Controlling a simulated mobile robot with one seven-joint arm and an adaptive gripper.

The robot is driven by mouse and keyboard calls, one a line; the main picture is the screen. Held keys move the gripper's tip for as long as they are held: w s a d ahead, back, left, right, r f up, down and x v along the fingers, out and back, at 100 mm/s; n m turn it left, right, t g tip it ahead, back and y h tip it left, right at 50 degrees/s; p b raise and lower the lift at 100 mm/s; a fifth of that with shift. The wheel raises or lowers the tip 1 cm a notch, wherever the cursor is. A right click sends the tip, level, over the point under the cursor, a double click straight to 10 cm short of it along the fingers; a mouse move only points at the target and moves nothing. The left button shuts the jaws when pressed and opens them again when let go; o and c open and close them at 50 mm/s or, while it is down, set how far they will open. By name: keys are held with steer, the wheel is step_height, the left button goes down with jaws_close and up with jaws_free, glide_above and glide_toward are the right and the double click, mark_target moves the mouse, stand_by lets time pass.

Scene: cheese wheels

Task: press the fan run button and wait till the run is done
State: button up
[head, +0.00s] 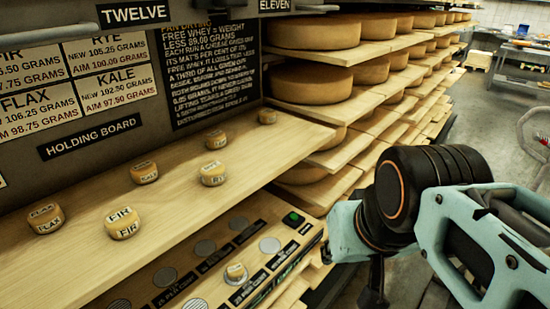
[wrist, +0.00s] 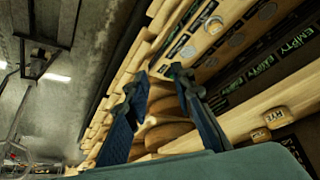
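A green button (head: 293,218) sits on a small black plate at the far right end of the lower panel (head: 220,262) in the head view; its label is too small to read. I cannot make the button out clearly in the wrist view. My gripper (wrist: 159,76) is open and empty in the wrist view, its two dark fingers apart with cheese shelves beyond them. In the head view my arm stands to the right of the button, apart from it, and my fingertips are mostly hidden.
Small labelled cheeses, such as the FIR one (head: 124,223), stand on the wooden shelf (head: 85,250) above the panel. One small cheese (head: 236,272) sits on the panel among grey round pads. Large cheese wheels (head: 312,84) fill racks behind. Open floor (head: 490,125) lies at right.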

jaws_close()
stand_by(1.1)
